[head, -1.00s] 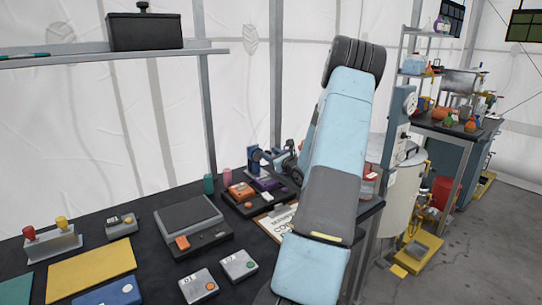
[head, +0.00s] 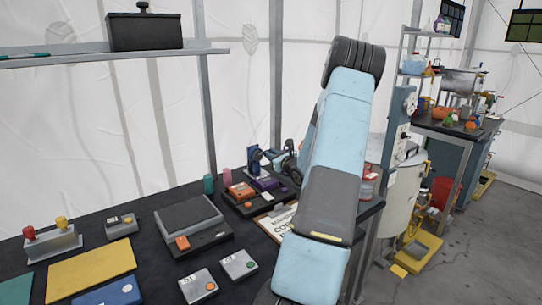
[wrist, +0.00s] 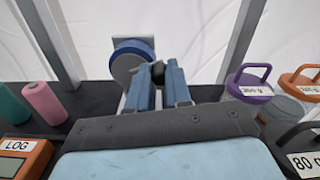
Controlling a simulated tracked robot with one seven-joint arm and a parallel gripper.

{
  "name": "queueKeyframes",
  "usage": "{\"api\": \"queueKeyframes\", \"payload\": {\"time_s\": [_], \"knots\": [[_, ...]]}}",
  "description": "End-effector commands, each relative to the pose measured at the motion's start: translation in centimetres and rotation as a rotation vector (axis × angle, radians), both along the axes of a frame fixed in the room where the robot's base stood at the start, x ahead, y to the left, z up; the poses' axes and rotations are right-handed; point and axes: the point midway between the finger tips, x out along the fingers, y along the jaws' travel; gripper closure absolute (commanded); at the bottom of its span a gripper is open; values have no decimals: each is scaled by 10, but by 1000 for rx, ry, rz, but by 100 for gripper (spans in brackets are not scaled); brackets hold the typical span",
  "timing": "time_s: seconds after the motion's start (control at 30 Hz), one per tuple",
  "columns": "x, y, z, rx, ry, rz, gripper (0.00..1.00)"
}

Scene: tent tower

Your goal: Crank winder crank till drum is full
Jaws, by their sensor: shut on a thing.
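The winder (head: 256,160) stands at the back of the black bench in the head view, with a blue upright body. In the wrist view its round blue drum (wrist: 128,62) sits just left of my gripper, in front of a pale plate. My gripper (wrist: 159,76) has two blue fingers closed around a small dark crank knob (wrist: 157,69). The fingers cover most of the knob and the crank arm. How much is wound on the drum cannot be told. In the head view my arm hides part of the area right of the winder.
A teal spool (wrist: 12,108) and a pink spool (wrist: 44,102) stand left of the winder. An orange LOG box (wrist: 25,157) is at lower left. A purple-handled weight (wrist: 250,82) and other labelled weights stand close on the right. A clipboard (head: 279,222) lies in front.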

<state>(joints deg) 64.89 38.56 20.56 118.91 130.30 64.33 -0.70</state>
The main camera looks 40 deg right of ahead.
Motion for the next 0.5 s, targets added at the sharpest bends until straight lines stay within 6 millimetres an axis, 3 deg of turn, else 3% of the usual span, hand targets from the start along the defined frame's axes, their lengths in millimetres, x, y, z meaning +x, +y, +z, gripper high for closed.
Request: {"api": "queueKeyframes", "payload": {"time_s": [0.5], "knots": [[0, -2, -8, 216, -12, 1, 100]]}}
